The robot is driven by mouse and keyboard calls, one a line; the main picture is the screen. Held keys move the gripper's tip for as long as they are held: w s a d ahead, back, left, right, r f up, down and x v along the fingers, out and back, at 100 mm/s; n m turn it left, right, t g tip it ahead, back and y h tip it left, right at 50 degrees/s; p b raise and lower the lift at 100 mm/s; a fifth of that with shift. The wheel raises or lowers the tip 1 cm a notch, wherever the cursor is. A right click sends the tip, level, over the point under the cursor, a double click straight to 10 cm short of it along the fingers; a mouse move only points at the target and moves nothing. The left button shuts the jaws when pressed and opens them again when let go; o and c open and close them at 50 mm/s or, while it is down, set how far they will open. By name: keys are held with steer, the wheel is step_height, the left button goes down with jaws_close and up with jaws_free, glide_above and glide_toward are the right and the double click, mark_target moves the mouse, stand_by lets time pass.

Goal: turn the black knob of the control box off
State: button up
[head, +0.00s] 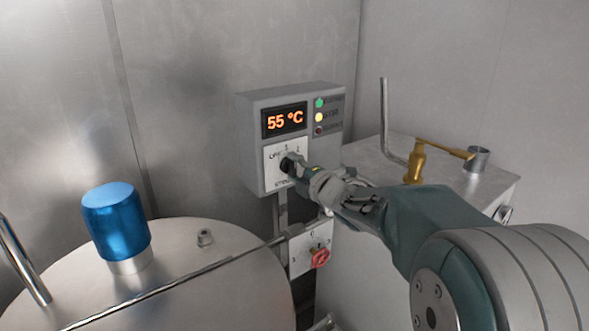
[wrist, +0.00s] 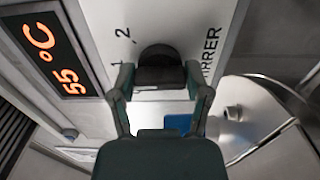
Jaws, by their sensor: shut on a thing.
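The grey control box (head: 252,125) is on the metal wall in the head view, with an orange display (head: 285,120) reading 55 °C. The black knob (head: 287,164) sits on its white label plate, marked with 1 and 2. My gripper (head: 298,164) reaches it from the right and partly hides it. In the wrist view, the two fingers of my gripper (wrist: 160,90) are on either side of the black knob (wrist: 160,66), shut on it. The knob's exact pointing direction is hard to tell.
A red knob (head: 320,258) is on a lower plate beneath the box. A round metal lid (head: 190,275) with a blue cap (head: 115,220) is at lower left. A metal cabinet (head: 385,165) with a brass valve lever (head: 415,162) stands at right, behind my arm.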

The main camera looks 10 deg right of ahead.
steer(key=n, duration=0.4)
steer(key=shift+f+n, duration=0.3)
steer(key=shift+n, duration=1.9)
steer(key=o, duration=1.1)
steer(key=shift+a, duration=0.1)
steer(key=shift+o, duration=0.3)
steer(key=shift+r, duration=0.15)
steer(key=v, duration=1.2)
